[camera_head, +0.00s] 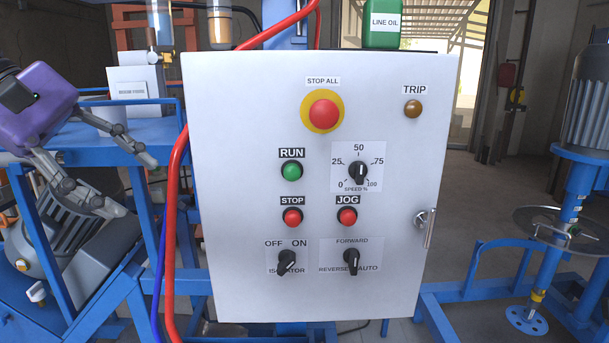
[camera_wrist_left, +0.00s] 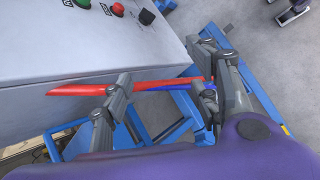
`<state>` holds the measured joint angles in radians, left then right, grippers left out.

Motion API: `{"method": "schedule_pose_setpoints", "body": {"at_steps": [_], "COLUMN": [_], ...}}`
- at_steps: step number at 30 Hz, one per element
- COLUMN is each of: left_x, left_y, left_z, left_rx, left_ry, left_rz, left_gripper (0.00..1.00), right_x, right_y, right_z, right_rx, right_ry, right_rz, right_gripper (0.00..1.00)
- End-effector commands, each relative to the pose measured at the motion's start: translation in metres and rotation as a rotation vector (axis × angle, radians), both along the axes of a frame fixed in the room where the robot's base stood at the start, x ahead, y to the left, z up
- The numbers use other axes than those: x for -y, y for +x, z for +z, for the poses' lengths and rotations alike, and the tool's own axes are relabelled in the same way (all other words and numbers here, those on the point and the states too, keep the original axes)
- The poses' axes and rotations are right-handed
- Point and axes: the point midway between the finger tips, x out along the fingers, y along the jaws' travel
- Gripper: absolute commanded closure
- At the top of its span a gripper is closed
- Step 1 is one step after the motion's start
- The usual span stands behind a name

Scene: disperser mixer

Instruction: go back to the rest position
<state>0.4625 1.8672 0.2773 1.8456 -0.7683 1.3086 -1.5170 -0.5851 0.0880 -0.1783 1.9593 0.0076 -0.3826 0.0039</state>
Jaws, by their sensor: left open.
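My left gripper (camera_head: 135,185), with a purple body and grey jointed fingers, is at the left of the head view. It is open and empty, left of the control panel (camera_head: 230,215) and apart from its face. In the left wrist view the spread fingers (camera_wrist_left: 165,68) have the panel's side and a red hose behind the gap between them.
The panel carries a red stop-all button (camera_head: 323,114), a green run button (camera_head: 291,171) and several knobs. A red hose (camera_head: 170,240) runs down its left edge. Blue frame bars (camera_head: 58,255) and a grey motor (camera_head: 100,245) stand below my left gripper.

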Motion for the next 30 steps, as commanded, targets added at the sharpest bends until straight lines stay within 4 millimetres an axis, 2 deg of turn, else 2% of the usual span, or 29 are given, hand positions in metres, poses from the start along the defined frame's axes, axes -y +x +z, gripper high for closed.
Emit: {"method": "schedule_pose_setpoints", "body": {"at_steps": [1,6,11,13,17,18,22,23,24,27,30], "left_x": [0.004,0.013,0.001,-0.008,-0.027,-0.032,-0.039,-0.038,-0.035,-0.022,0.002], "left_y": [0.009,0.036,0.051,0.052,0.040,0.031,-0.008,-0.019,-0.035,-0.081,-0.130], "left_z": [-0.028,-0.104,-0.182,-0.222,-0.308,-0.336,-0.427,-0.446,-0.473,-0.533,-0.583], "left_rx": [-0.081,-0.388,-0.727,-0.883,-1.181,-1.274,-1.549,1.522,1.446,1.258,1.080], "left_ry": [-0.157,-0.693,-1.177,-1.382,-1.761,-1.878,-2.230,2.187,2.072,1.808,1.569], "left_rz": [0.062,0.353,0.678,0.833,1.134,1.228,1.521,-1.501,-1.434,-1.270,-1.107], "left_gripper": [0.45,0.45,0.45,0.45,0.45,0.45,0.45,0.45,0.45,0.45,0.45], "right_x": [0.000,0.001,0.001,0.000,-0.001,-0.001,-0.001,-0.001,-0.001,-0.002,-0.002], "right_y": [0.002,-0.001,-0.003,-0.002,-0.001,-0.001,-0.002,-0.002,-0.002,-0.002,-0.002], "right_z": [0.002,0.003,0.004,0.005,0.007,0.007,0.008,0.008,0.008,0.009,0.010], "right_rx": [0.004,-0.001,-0.003,-0.002,0.001,0.001,0.000,0.000,-0.001,-0.001,0.001], "right_ry": [0.000,0.000,0.001,0.002,0.003,0.003,0.004,0.004,0.005,0.006,0.007], "right_rz": [0.000,-0.001,-0.002,-0.002,-0.002,-0.002,-0.003,-0.003,-0.003,-0.004,-0.003], "right_gripper": [0.70,0.70,0.70,0.70,0.70,0.70,0.70,0.70,0.70,0.70,0.70]}}
